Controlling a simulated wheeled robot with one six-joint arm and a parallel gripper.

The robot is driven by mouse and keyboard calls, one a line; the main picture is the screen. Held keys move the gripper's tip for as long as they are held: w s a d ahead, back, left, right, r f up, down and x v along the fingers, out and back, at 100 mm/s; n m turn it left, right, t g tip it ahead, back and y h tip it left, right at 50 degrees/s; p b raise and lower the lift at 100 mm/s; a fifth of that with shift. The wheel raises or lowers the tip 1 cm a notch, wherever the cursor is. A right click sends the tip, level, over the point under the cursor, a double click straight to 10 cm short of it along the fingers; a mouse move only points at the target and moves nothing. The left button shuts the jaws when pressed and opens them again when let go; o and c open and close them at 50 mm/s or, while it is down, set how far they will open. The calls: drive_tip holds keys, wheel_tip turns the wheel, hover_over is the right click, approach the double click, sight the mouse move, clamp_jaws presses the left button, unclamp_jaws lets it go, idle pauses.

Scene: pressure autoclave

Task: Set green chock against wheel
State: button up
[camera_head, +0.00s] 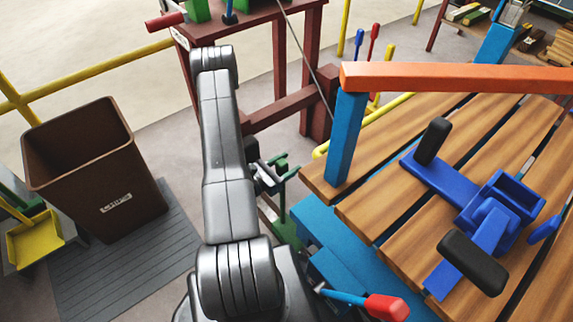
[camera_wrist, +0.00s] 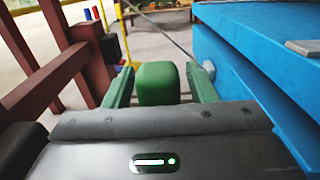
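In the wrist view, a green block (camera_wrist: 158,84), which looks like part of the green chock, stands between the two green fingers of my gripper (camera_wrist: 160,90). Small gaps show on both sides of it, so the fingers look open around it. In the head view, my gripper (camera_head: 284,167) is low beside the blue frame, its fingers pointing right and away. A green upright and base (camera_head: 282,208) show just below it, partly hidden by my arm. I cannot make out a wheel clearly in either view.
A blue frame (camera_head: 345,255) with a slatted wooden deck (camera_head: 375,160) is close on the right. A dark red stand (camera_head: 281,100) is at the left and beyond. A brown bin (camera_head: 85,165) stands at left on a grey mat. A red-tipped lever (camera_head: 385,307) sticks out nearby.

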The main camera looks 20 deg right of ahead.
drive_tip(key=shift+r, duration=0.2)
drive_tip(key=shift+a, duration=0.1)
drive_tip(key=p+v, duration=0.2)
drive_tip(key=v, duration=0.9)
drive_tip(key=shift+s+a, duration=0.15)
drive_tip(key=shift+a, duration=0.2)
drive_tip(key=shift+c, duration=0.4)
idle(1.0)
